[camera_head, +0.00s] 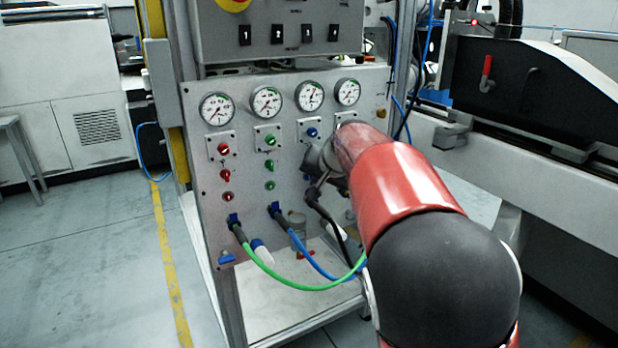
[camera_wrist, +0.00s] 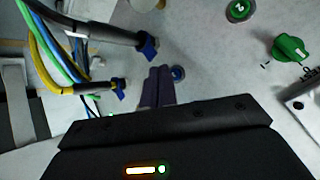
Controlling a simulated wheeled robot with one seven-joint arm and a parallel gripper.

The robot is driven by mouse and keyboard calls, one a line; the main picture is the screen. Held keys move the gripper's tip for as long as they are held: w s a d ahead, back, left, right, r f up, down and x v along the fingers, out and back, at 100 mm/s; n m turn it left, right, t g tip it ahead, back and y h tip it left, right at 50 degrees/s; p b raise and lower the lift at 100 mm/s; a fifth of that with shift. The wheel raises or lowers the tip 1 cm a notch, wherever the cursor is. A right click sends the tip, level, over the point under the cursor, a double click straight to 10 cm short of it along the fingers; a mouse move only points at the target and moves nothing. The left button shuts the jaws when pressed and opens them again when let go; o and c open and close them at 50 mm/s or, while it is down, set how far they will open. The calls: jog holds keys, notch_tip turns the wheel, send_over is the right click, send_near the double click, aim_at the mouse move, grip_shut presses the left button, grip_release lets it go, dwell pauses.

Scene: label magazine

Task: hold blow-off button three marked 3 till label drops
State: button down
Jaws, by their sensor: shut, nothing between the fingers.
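My gripper (camera_wrist: 160,70) is shut and empty, its two dark fingers side by side. A small blue button (camera_wrist: 178,73) sits on the panel just right of the fingertips in the wrist view. No number can be read on it, and I cannot tell whether the fingers touch it. A green button marked 2 (camera_wrist: 238,10) is further up and right, near a green knob (camera_wrist: 290,48). In the head view my gripper (camera_head: 318,160) is in front of the panel (camera_head: 245,195), below the blue switch (camera_head: 312,133), and hides that spot. No label can be made out.
Hoses in blue fittings (camera_head: 233,220) leave the lower panel; plugs (camera_wrist: 148,45) and cables lie close left of my fingers in the wrist view. Gauges (camera_head: 267,101) line the panel top. A dark machine (camera_head: 530,90) stands at the right.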

jog(key=shift+w, duration=0.1)
jog(key=shift+w+a, duration=0.25)
dwell(0.3)
jog(key=shift+w+a+p, duration=0.25)
jog(key=shift+w+p, duration=0.1)
jog(key=shift+p, duration=0.05)
dwell(1.9)
jog(key=shift+s+d, duration=0.1)
jog(key=shift+s, duration=0.05)
jog(key=shift+s+d+b, duration=0.35)
jog(key=shift+s+b, duration=0.05)
jog(key=shift+s, duration=0.15)
jog(key=shift+s+d+b, duration=0.45)
jog(key=shift+s+d, duration=0.3)
jog(key=shift+s, duration=0.3)
jog(key=shift+s+d+b, duration=0.45)
jog(key=shift+s+d, duration=0.25)
jog(key=shift+s, duration=0.3)
